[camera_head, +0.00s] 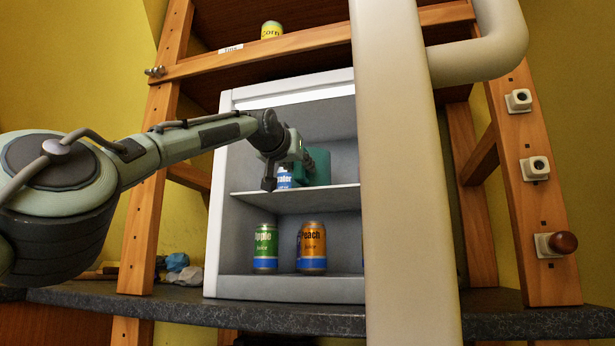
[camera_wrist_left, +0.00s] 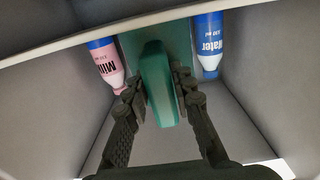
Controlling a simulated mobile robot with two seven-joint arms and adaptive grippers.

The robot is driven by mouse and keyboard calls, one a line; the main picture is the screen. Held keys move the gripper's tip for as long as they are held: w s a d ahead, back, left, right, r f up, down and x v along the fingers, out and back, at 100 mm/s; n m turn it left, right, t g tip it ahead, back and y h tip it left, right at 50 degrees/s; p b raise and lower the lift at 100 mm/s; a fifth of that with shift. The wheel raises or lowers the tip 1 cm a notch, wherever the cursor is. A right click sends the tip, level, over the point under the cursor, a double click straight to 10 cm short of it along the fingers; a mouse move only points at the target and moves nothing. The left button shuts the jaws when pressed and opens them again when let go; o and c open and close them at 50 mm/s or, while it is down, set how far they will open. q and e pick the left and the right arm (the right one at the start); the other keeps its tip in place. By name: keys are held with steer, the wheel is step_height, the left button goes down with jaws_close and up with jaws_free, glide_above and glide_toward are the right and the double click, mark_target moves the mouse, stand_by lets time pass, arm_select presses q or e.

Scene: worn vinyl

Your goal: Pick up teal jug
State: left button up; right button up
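The teal jug (camera_head: 319,166) stands on the middle shelf of the white open cabinet, partly hidden by my left gripper. In the left wrist view the jug (camera_wrist_left: 157,85) is in the centre, with its narrow handle side towards me. My left gripper (camera_head: 284,178) reaches in from the left at the front of the shelf. The jug seems to rest on the shelf. My right gripper is not in view.
A water bottle (camera_wrist_left: 209,45) and a pink milk bottle (camera_wrist_left: 107,65) stand close on either side of the jug. The shelf board (camera_head: 340,198) runs below it. Apple juice (camera_head: 265,247) and peach juice (camera_head: 311,247) cans stand underneath. The cabinet's right part is hidden.

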arm_select(q)
jaws_close()
steer(key=shift+r, duration=0.1)
steer(key=shift+a, duration=0.1)
